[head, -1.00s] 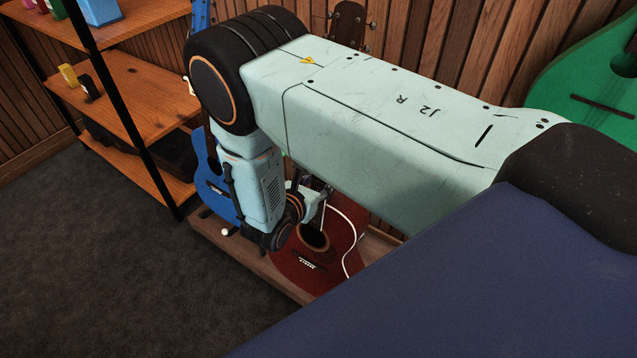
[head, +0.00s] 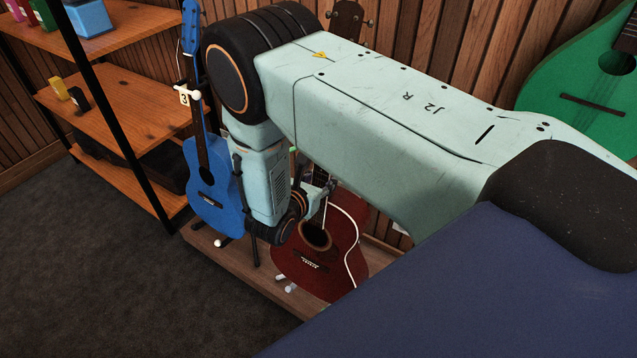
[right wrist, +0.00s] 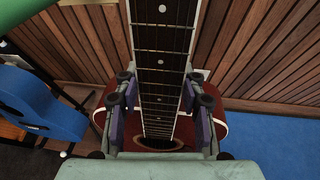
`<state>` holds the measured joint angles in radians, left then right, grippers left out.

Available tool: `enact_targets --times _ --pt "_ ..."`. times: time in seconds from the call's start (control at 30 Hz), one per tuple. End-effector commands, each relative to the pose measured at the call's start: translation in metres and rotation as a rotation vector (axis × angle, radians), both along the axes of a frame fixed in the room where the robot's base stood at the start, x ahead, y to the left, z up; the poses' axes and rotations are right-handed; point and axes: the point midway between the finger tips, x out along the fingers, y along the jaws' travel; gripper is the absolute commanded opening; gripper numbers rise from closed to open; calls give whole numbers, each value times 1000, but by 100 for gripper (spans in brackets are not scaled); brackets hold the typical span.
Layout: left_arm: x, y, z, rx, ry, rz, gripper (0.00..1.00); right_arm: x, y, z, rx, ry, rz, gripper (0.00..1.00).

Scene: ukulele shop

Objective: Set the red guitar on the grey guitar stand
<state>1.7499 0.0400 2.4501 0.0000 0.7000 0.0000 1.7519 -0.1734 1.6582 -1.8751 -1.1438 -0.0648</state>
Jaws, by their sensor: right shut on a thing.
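The red guitar (head: 328,272) is upright, its neck rising behind my right arm in the head view. My right gripper (head: 322,188) is shut on its neck. In the right wrist view the fretted neck (right wrist: 161,70) runs between the fingers of the right gripper (right wrist: 160,112), with the red body (right wrist: 222,122) beyond. Light grey feet (head: 286,284) show at the guitar's lower left, perhaps the grey guitar stand; the guitar hides the rest, and I cannot tell whether they touch. My left gripper is not in view.
A blue guitar (head: 212,190) stands close left on the wooden platform (head: 235,266), by a white-tipped holder tagged 3 (head: 184,98). Wooden shelves (head: 130,100) stand farther left. A green instrument (head: 560,75) is at the right. Dark carpet (head: 100,270) is open in front.

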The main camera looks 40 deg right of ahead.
Motion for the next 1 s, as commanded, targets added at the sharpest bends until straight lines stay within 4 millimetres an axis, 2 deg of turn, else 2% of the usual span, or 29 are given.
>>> enact_targets --times 0.6,1.0 --pt "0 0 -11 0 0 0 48 10 -20 2 -13 -9 -6 0" --pt "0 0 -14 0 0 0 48 13 -26 2 -16 -9 -8 0"
